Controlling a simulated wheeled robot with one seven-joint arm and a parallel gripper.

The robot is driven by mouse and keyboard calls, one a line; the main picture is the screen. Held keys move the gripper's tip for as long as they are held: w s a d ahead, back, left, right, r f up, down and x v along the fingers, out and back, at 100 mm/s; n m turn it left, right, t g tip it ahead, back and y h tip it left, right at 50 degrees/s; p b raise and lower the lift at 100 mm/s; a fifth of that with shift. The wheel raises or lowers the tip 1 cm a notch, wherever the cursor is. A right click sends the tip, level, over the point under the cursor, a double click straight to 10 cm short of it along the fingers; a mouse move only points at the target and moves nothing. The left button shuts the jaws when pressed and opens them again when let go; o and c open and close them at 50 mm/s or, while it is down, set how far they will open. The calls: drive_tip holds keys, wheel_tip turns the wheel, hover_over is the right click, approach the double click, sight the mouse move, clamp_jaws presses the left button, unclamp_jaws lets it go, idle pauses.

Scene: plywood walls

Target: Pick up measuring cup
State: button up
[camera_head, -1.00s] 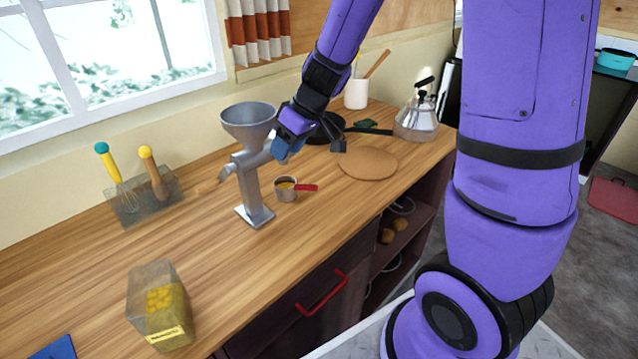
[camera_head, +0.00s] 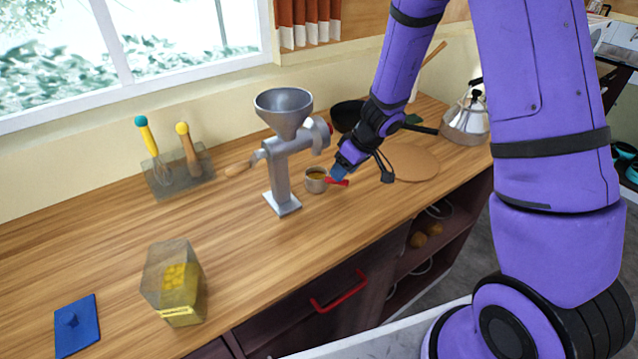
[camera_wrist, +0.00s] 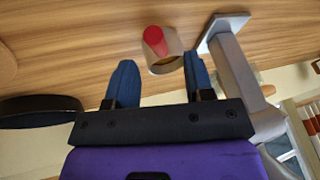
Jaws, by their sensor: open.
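The measuring cup (camera_head: 315,181) is small and metallic with a red handle and something yellow-brown inside. It stands upright on the wooden counter, just right of the grinder's foot. My gripper (camera_head: 360,178) is beside it at the handle side, with blue fingertips. In the wrist view the measuring cup (camera_wrist: 163,50) lies just beyond my open gripper (camera_wrist: 158,82), roughly in line with the gap between the fingers. Its red handle points toward the camera. The fingers look apart from it, though the exact gap is hard to tell.
A grey metal grinder (camera_head: 281,165) stands close left of the cup. A round wooden board (camera_head: 412,163), a dark pan (camera_head: 348,115) and a kettle (camera_head: 467,118) are to the right. A clear box (camera_head: 173,283) and blue lid (camera_head: 77,325) are front left. The counter between is clear.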

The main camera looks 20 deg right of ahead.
drive_tip(key=shift+x, duration=2.65)
clamp_jaws()
